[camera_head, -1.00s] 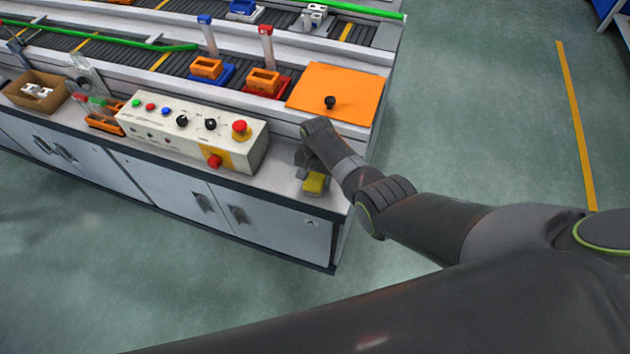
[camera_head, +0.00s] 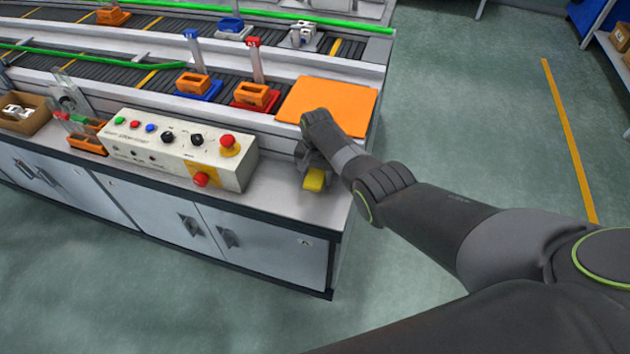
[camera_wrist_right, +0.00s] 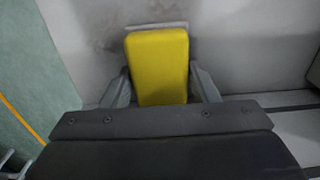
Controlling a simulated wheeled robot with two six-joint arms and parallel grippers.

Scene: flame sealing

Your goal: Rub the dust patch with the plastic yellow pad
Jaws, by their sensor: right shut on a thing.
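The yellow pad (camera_head: 314,180) is held by my right gripper (camera_wrist_right: 160,88), low over the grey bench top near its right end. In the right wrist view the pad (camera_wrist_right: 160,65) is clasped between both fingers. Its far end meets or covers a pale rectangular mark (camera_wrist_right: 158,26). Faint dark smudges (camera_wrist_right: 112,38), possibly the dust patch, show on the bench just left of the pad. I cannot tell whether the pad touches the surface. My left gripper is not in view.
The white control box (camera_head: 180,148) with buttons stands left of the pad. An orange panel (camera_head: 325,100) lies behind it, partly covered by my right arm. Conveyors with coloured blocks run behind. The bench's front and right edges are close; open floor lies to the right.

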